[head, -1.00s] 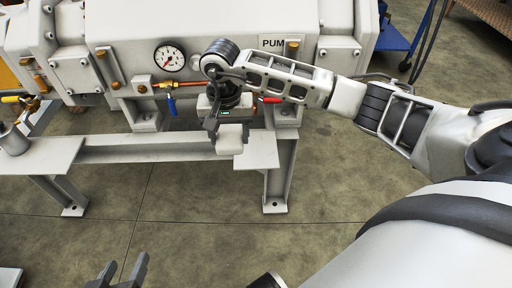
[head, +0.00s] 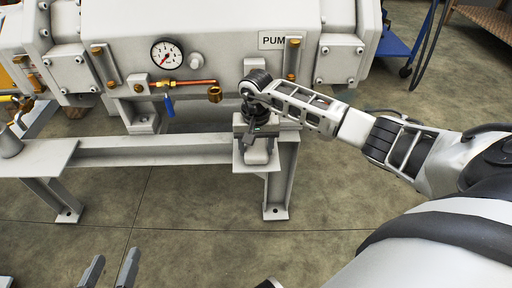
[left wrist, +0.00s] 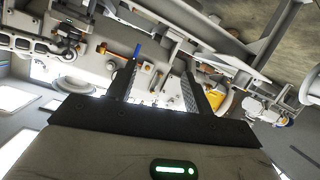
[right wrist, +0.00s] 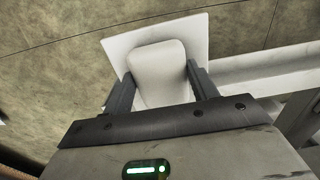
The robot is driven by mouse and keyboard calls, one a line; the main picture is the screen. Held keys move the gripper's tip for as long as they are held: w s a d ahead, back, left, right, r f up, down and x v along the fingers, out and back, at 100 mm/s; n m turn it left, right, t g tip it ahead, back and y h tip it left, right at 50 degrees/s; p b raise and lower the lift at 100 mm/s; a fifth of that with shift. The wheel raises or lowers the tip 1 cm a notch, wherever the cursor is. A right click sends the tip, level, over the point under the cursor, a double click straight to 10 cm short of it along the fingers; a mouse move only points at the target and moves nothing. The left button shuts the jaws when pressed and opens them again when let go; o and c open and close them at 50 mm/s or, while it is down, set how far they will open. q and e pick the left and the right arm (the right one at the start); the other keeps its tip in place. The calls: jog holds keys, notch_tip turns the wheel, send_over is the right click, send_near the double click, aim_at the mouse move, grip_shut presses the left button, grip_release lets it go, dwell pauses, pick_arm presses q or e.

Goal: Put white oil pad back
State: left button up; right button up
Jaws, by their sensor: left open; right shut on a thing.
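The white oil pad (right wrist: 158,72) is a rounded white block between the fingers of my right gripper (right wrist: 160,82), which is shut on it. In the head view, the right gripper (head: 257,132) holds the pad (head: 258,156) over the pale square plate (head: 275,158) at the right end of the pump's frame. The plate (right wrist: 196,30) also shows behind the pad in the right wrist view. I cannot tell whether pad and plate touch. My left gripper (head: 114,262) is open and empty at the bottom left of the head view, away from the frame.
The pump body (head: 225,45) with its pressure gauge (head: 166,55) stands behind. A blue-handled valve (head: 168,105) and a brass pipe end (head: 215,94) stick out left of my right gripper. A grey cup (head: 10,143) stands at far left. The floor in front is clear.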

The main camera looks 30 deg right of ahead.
aim_at(256, 149)
jog(key=shift+f, duration=0.15)
jog(key=o, duration=0.9)
pick_arm(q)
jog(key=shift+s+f, duration=0.1)
jog(key=shift+f, duration=0.05)
pick_arm(e)
jog(key=shift+o, duration=0.2)
jog(key=shift+r, duration=0.45)
pick_arm(q)
jog(key=f+p, duration=0.1)
jog(key=a+f+g+y+p, duration=0.1)
jog(key=p, duration=0.1)
jog(key=shift+f+g, duration=0.15)
jog(key=shift+g, duration=0.15)
pick_arm(e)
notch_tip(256, 149, up, 12)
jog(key=shift+f, duration=0.2)
